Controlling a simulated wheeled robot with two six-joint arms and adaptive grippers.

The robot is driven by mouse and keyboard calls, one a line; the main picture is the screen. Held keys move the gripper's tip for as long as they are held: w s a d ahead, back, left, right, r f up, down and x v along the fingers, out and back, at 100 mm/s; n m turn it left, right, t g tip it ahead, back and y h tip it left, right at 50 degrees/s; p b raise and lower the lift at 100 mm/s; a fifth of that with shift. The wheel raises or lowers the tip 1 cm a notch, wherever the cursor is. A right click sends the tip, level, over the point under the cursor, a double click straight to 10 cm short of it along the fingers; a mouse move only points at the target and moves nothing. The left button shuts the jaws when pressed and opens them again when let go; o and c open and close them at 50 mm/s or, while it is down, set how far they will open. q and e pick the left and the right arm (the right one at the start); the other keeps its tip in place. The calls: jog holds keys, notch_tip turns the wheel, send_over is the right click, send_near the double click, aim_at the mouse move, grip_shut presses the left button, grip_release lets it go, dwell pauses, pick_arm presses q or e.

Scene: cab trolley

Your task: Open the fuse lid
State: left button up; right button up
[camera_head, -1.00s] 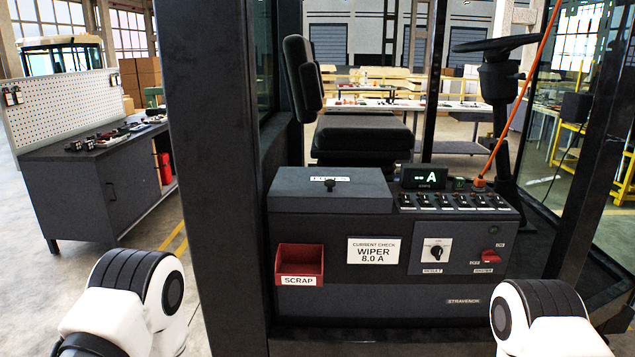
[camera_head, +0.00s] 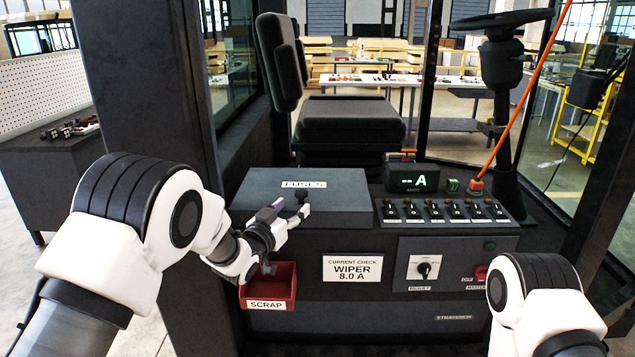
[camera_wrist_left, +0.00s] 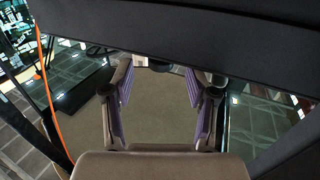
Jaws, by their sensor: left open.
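The fuse lid (camera_head: 335,187) is a dark grey panel marked FUSES on top of the console box, lying closed. A small black knob (camera_head: 301,195) stands on it near its front. My left gripper (camera_head: 290,208) is at the front left part of the lid, beside the knob in the head view. Its fingers are apart, and I cannot tell whether they touch the knob. The left wrist view shows the open fingers (camera_wrist_left: 163,75) with purple inner pads and nothing clearly held between them. My right gripper is outside the views; only part of my right arm shows.
A red SCRAP bin (camera_head: 268,290) hangs on the console front just below my left gripper. A row of switches (camera_head: 445,210) and an ammeter display (camera_head: 412,178) sit right of the lid. A dark cab post (camera_head: 150,90) stands left; the seat (camera_head: 350,125) is behind.

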aim_at(298, 194)
pick_arm(q)
jog(key=shift+w+r, duration=0.1)
jog(key=shift+w, duration=0.45)
jog(key=shift+d+r+p, duration=0.25)
jog(key=shift+r+p, duration=0.8)
jog(key=shift+r, duration=0.2)
jog(key=w, duration=0.1)
jog(key=w+d+f, duration=0.1)
jog(key=w, duration=0.1)
jog(key=w+d+f+p, duration=0.1)
jog(key=w, duration=0.1)
jog(key=shift+s+a+r, duration=0.25)
jog(key=shift+s+r, duration=0.3)
jog(key=c, duration=0.4)
grip_shut()
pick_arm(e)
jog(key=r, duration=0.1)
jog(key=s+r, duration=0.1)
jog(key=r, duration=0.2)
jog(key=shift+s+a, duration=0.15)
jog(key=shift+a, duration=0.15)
